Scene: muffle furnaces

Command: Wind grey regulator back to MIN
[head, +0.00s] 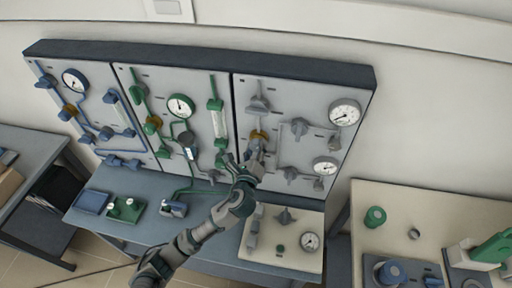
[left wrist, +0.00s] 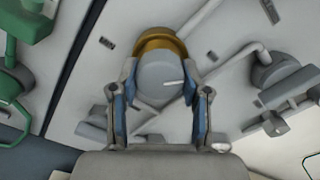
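The grey regulator (left wrist: 163,80) is a round grey knob with a brass collar, on the right-hand grey panel. In the left wrist view a white mark on its face points to the right. In the head view its brass collar (head: 259,135) shows just above my left gripper (head: 255,150). My left gripper (left wrist: 161,85) has one blue-padded finger on each side of the knob, and both appear to touch it. The MIN marking cannot be read. My right gripper is not in view.
Round gauges (head: 345,113) and grey valve handles (head: 299,127) sit right of the regulator. Green piping and a green valve panel (head: 179,107) are to its left. A bench (head: 150,185) with small devices runs below. A cream table (head: 440,205) stands at right.

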